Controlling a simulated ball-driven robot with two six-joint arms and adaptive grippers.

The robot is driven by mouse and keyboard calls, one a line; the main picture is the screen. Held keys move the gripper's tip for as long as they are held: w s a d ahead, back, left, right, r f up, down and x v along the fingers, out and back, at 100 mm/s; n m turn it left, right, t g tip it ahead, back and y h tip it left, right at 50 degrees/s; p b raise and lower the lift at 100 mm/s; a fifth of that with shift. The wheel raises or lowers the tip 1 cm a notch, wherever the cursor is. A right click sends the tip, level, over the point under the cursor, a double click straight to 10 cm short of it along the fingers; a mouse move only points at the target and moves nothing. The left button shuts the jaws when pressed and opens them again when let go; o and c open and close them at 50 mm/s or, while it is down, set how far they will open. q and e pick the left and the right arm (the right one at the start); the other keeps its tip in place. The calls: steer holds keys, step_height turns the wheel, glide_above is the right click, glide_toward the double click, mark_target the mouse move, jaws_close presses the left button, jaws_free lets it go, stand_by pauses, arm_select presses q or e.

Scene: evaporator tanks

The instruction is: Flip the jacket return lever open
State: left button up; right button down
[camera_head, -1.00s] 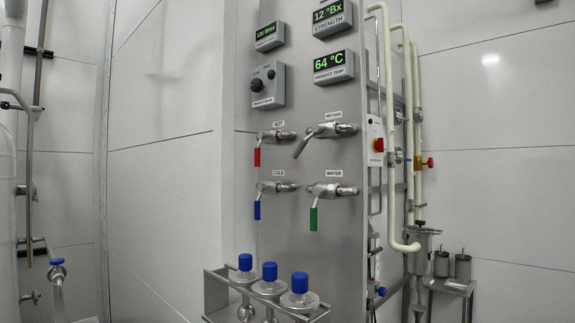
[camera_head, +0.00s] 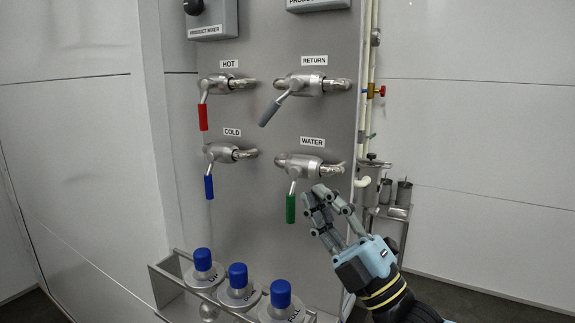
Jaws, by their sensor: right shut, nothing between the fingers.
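The jacket return lever (camera_head: 270,113) has a grey grip and sits on the valve under the RETURN label (camera_head: 314,61), upper right of the panel. Its handle slants down and to the left from the valve body (camera_head: 303,85). My right gripper (camera_head: 318,195) is shut and empty. It is below and to the right of the return lever, apart from it, and close to the right of the green water lever (camera_head: 291,208). I cannot tell whether it touches the green lever. My left gripper is out of view.
The red hot lever (camera_head: 203,117) and blue cold lever (camera_head: 209,187) hang down at left. Blue-capped bottles (camera_head: 238,276) stand in a metal rack (camera_head: 165,285) below. Pipes (camera_head: 367,60) run along the panel's right side. A small stand with metal cups (camera_head: 404,194) is behind.

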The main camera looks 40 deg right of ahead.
mark_target(265, 123)
steer(key=p+x, duration=0.4)
steer(key=x, duration=0.8)
steer(key=shift+r, duration=0.15)
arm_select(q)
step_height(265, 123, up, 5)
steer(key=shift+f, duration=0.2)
arm_select(e)
steer(key=shift+w+a+r, duration=0.1)
steer(key=shift+w+r, duration=0.15)
steer(key=shift+w, duration=0.15)
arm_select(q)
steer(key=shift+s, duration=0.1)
arm_select(e)
steer(key=shift+w+a+r, duration=0.15)
steer(key=shift+w+a, duration=0.05)
steer(key=shift+w, duration=0.2)
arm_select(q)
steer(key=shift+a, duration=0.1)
